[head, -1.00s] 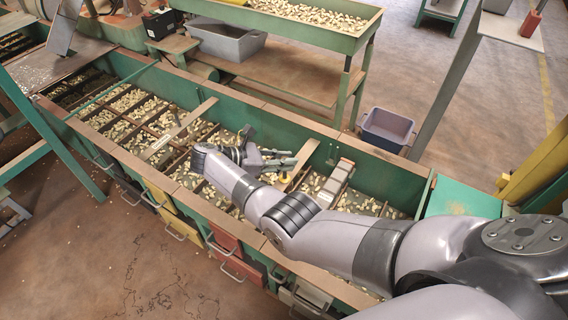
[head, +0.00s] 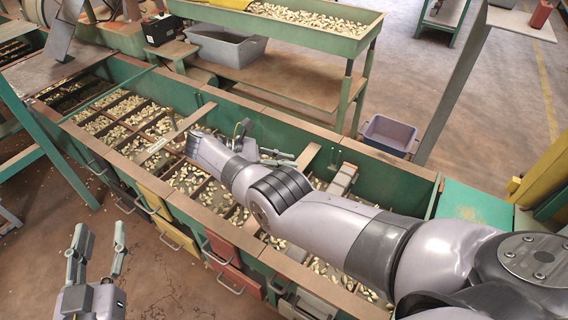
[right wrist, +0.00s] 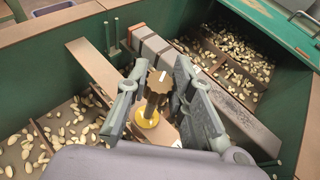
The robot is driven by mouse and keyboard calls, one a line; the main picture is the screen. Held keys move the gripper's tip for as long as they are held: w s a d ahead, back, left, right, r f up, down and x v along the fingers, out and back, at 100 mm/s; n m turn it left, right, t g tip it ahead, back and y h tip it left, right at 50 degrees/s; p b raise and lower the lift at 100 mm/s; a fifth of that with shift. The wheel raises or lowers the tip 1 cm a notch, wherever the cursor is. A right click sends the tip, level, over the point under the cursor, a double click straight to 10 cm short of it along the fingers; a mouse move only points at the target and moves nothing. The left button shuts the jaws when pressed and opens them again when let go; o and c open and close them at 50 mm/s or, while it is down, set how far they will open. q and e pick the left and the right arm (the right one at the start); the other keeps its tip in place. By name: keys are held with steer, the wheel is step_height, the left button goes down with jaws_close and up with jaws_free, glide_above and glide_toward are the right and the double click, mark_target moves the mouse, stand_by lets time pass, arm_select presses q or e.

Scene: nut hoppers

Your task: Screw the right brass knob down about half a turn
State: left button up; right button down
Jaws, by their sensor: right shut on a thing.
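The brass knob (right wrist: 157,84) shows in the right wrist view, a lobed head on a stem above a round yellow base (right wrist: 147,117). It stands upright by a brown crossbar (right wrist: 94,66). My right gripper (right wrist: 160,92) is shut on the knob, one finger on each side of it. In the head view my right gripper (head: 284,158) is over the hopper trough, and the knob cannot be made out there. My left gripper (head: 98,240) is open and empty at the lower left, in front of the trough and away from the knob.
The long green trough (head: 285,125) has compartments of nuts. Another crossbar (head: 178,131) spans it further left. A purple bin (head: 388,134) stands on the floor behind. The floor at the lower left is open.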

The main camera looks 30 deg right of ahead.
arm_select(q)
steer(key=shift+r, duration=0.2)
arm_select(e)
steer(key=shift+d, duration=0.15)
steer(key=shift+f, duration=0.1)
steer(key=c, duration=1.8)
jaws_free()
steer(key=shift+s, duration=0.1)
steer(key=shift+o, duration=1.3)
steer(key=shift+d, duration=0.1)
steer(key=shift+o, duration=0.7)
arm_select(q)
steer(key=shift+d, duration=0.15)
arm_select(e)
steer(key=shift+a, duration=0.2)
arm_select(q)
steer(key=shift+r, duration=0.1)
